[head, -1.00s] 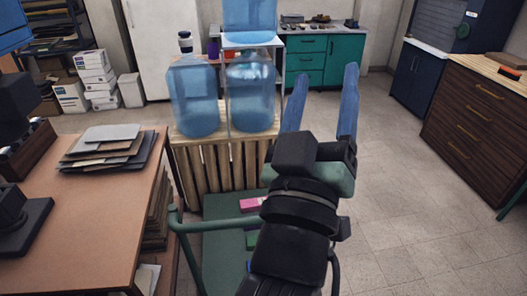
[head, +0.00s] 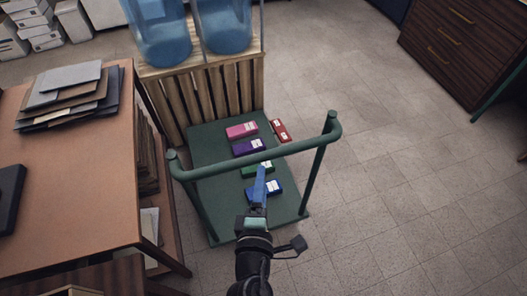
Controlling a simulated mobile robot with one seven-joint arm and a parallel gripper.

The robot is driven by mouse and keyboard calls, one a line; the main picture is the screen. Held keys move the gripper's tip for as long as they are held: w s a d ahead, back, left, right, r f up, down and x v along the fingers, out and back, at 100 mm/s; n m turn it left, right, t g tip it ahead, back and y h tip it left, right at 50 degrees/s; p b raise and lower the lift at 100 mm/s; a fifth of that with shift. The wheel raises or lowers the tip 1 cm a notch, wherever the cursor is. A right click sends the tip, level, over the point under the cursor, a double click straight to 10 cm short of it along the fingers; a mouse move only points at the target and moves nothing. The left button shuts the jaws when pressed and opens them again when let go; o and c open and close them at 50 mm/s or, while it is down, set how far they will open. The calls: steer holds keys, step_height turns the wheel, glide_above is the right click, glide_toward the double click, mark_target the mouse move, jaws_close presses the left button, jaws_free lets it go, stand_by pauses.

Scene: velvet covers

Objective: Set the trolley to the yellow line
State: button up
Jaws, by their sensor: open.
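The trolley (head: 208,148) has a flat green deck and a green tube handle (head: 300,146) at its near end. It stands against a slatted wooden crate, to the right of the brown desk. Small pink, purple, green, blue and red boxes lie on or at the edge of its deck. My gripper (head: 260,172) is in front of the deck in the picture, its blue fingers just below the handle bar. The fingers show nearly edge-on and hold nothing that I can see. Whether they touch the handle is unclear. No yellow line shows in view.
The desk (head: 95,165) with stacked folders (head: 65,92) stands close on the left. The slatted crate (head: 256,82) bears large blue water bottles (head: 158,35) behind the trolley. Tiled floor (head: 400,180) is open to the right, up to a dark drawer cabinet (head: 465,50).

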mark_target(264, 161)
steer(key=w, duration=0.3)
steer(key=w+f, duration=0.1)
steer(key=w, duration=0.5)
steer(key=shift+d+f, duration=0.25)
steer(key=shift+d, duration=0.15)
steer(key=shift+s, duration=0.1)
jaws_close()
stand_by(0.8)
